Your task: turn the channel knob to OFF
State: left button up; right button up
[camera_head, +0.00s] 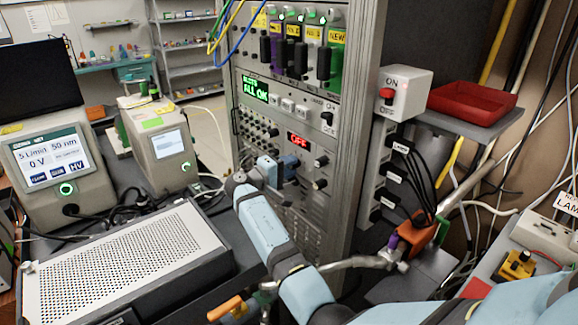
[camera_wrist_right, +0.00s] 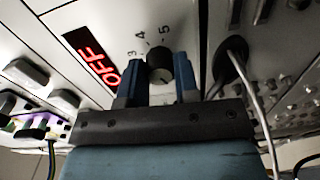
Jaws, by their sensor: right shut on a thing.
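The channel knob (camera_wrist_right: 160,70) is a dark round knob on the rack panel, with the numbers 3, 4 and 5 printed around it. My right gripper (camera_wrist_right: 158,77) has its two blue fingers shut on the knob, one on each side. In the head view, my right gripper (camera_head: 287,170) reaches the front of the rack and hides the knob. The red display (camera_head: 298,141) above it reads OFF, and it also shows in the wrist view (camera_wrist_right: 93,60). I cannot read the knob's pointer. My left gripper is not in view.
Two other dark knobs (camera_head: 320,172) sit right of my gripper on the rack. A green display (camera_head: 254,88) reads ALL OK above. A perforated metal box (camera_head: 125,262) stands at the left. A red tray (camera_head: 471,101) and an ON switch box (camera_head: 402,93) are at the right.

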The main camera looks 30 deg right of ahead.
jog(key=shift+r, duration=0.1)
jog(key=o, duration=0.9)
jog(key=a, duration=0.4)
jog(key=a+b, duration=0.1)
jog(key=a, duration=0.4)
jog(key=s+a+b, duration=0.1)
jog(key=a, duration=0.3)
jog(key=shift+a, duration=0.35)
jog(key=shift+s, duration=0.1)
